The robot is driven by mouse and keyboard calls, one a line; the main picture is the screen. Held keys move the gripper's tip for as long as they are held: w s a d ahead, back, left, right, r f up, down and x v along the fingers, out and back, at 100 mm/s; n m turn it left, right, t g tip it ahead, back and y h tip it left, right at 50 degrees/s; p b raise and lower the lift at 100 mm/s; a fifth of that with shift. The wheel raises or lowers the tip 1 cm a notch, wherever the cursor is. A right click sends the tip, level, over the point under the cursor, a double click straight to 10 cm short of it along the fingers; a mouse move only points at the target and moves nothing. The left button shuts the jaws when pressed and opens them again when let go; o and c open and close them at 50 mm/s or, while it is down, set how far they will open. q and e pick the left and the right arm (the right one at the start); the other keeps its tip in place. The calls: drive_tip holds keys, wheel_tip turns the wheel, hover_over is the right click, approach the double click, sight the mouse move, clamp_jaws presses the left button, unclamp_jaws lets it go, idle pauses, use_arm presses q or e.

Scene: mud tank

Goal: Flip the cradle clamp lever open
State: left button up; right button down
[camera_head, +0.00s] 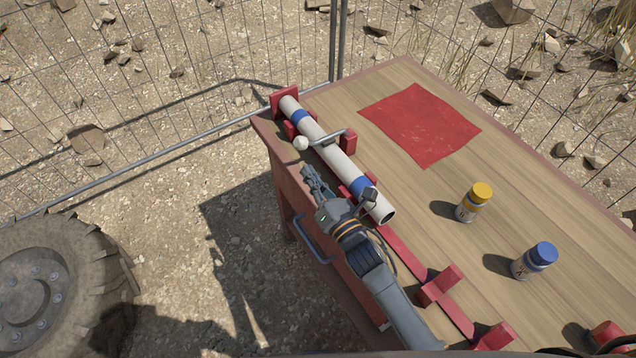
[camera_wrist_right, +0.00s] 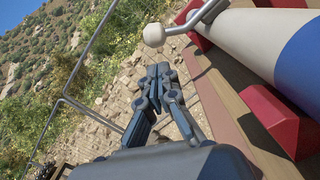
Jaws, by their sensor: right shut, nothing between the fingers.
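The clamp lever (camera_head: 329,137) is a grey metal bar lying across the pale tube (camera_head: 337,158) with blue bands. Its white ball knob (camera_head: 300,143) sticks out past the table's near-left edge; it also shows in the right wrist view (camera_wrist_right: 154,35). The tube rests in a red cradle (camera_head: 284,97) along that edge. My right gripper (camera_head: 308,171) is shut and empty, outside the table edge beside the tube. Its fingertips (camera_wrist_right: 158,72) are near the knob but apart from it. My left gripper is not in view.
The wooden table (camera_head: 420,205) holds a red cloth (camera_head: 419,121), a yellow-capped jar (camera_head: 474,202) and a blue-capped jar (camera_head: 534,260). An empty red cradle (camera_head: 441,284) lies nearer. A grey rail handle (camera_head: 309,240) juts from the table's side. A wire fence stands behind.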

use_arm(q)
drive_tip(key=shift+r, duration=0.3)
use_arm(e)
drive_tip(key=shift+x, duration=2.25)
use_arm(q)
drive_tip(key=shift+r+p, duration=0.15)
drive_tip(key=shift+p, duration=0.2)
use_arm(e)
drive_tip(key=shift+r, duration=0.15)
